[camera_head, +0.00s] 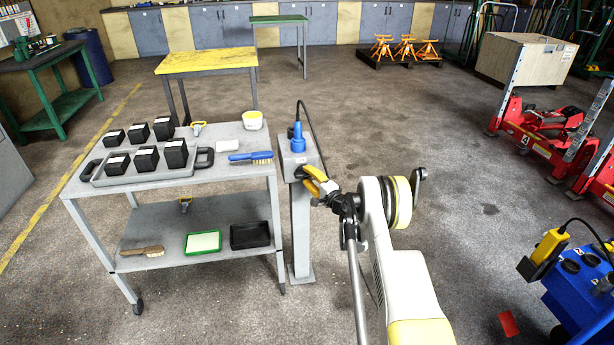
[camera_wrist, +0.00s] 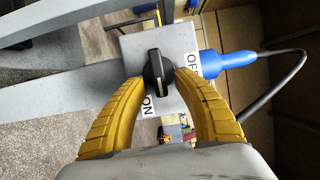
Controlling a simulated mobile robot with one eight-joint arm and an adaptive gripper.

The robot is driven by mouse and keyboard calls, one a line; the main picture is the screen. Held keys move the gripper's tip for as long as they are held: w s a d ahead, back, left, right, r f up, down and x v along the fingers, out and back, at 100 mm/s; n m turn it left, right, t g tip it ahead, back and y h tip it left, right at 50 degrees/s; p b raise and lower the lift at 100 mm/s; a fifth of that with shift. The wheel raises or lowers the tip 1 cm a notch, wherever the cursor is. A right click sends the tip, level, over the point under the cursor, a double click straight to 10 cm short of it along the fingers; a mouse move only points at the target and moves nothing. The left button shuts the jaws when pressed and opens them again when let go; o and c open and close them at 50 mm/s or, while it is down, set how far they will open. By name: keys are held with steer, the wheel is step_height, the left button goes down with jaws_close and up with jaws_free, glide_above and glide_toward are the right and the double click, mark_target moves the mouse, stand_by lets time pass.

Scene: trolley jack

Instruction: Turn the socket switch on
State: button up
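The socket switch is a black rotary knob (camera_wrist: 157,70) with a white pointer line, on the face of a grey socket box (camera_head: 297,151). In the wrist view the pointer line runs nearly up and down, its lower end near the ON label (camera_wrist: 148,107). The OFF label (camera_wrist: 193,66) is to the right of the knob. My gripper (camera_head: 321,188) is at the box face, its yellow fingers on both sides of the knob. In the wrist view both fingertips appear to touch the knob's sides. The head view hides the knob behind my gripper.
A blue plug (camera_head: 298,137) with a black cable stands on top of the box, which sits on a grey post (camera_head: 301,230). A grey trolley (camera_head: 75,186) with black boxes and brushes stands close on the left. The floor to the right is open before red jacks (camera_head: 545,133).

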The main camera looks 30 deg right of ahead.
steer(key=s+d, duration=0.1)
steer(key=s, duration=1)
steer(key=shift+s, duration=0.3)
steer(key=shift+d, duration=0.15)
